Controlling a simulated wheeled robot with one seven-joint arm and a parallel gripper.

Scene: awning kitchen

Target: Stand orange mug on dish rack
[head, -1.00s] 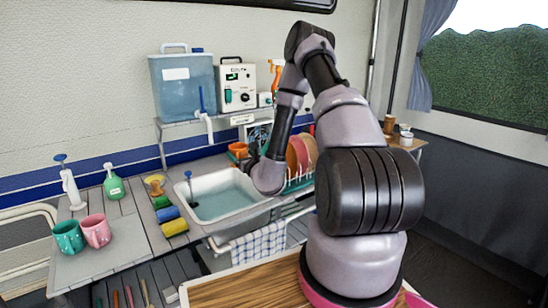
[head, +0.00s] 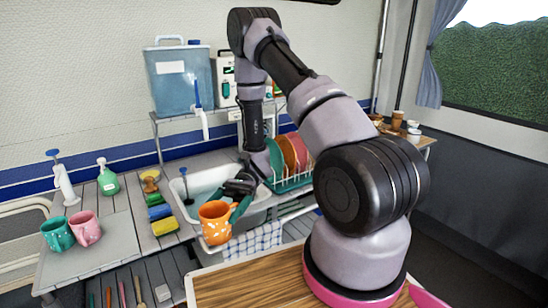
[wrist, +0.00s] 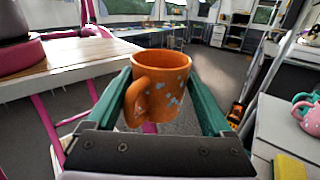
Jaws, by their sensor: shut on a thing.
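The orange mug (head: 215,222) with pale spots is held upright by my gripper (head: 238,198), in front of the sink's near edge in the head view. In the wrist view the mug (wrist: 160,85) sits between the two green fingers of my gripper (wrist: 160,98), its handle facing the camera and its open rim up. The dish rack (head: 288,184) is green with white wires and stands right of the sink. It holds several plates, green and orange-red. My arm partly hides the rack.
The sink (head: 205,186) holds water. Sponges (head: 160,212), a teal mug (head: 57,234) and a pink mug (head: 86,229) stand to its left. A water tank (head: 181,80) sits on a shelf behind. A wooden surface (head: 250,287) lies in front of me.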

